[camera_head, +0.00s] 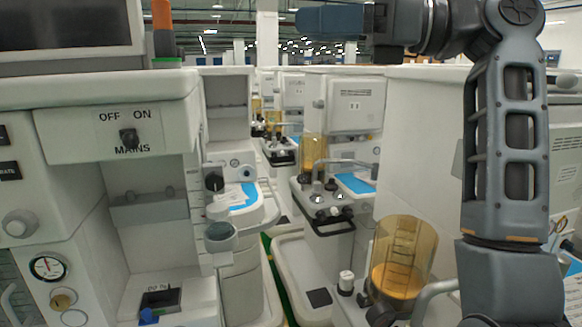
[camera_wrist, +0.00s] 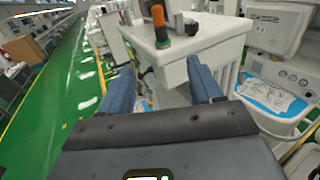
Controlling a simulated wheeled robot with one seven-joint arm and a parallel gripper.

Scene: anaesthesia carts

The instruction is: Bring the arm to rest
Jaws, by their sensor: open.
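My gripper (camera_wrist: 160,85) shows in the wrist view with its two blue fingers wide apart and nothing between them. Beyond the fingers stands a white cart with an orange and green lamp (camera_wrist: 160,22) on its top. In the head view my grey arm rises on the right and bends left at the top. The blue end of my gripper (camera_head: 330,20) shows there at the top edge, above the carts and apart from them. Its fingertips cannot be told apart in that view.
A white cart with a MAINS switch (camera_head: 128,137) stands close at left, with a dark screen (camera_head: 65,25) above. An amber canister (camera_head: 402,262) is at lower right, near my arm. More carts line a narrow aisle. Green floor (camera_wrist: 62,110) is open at left in the wrist view.

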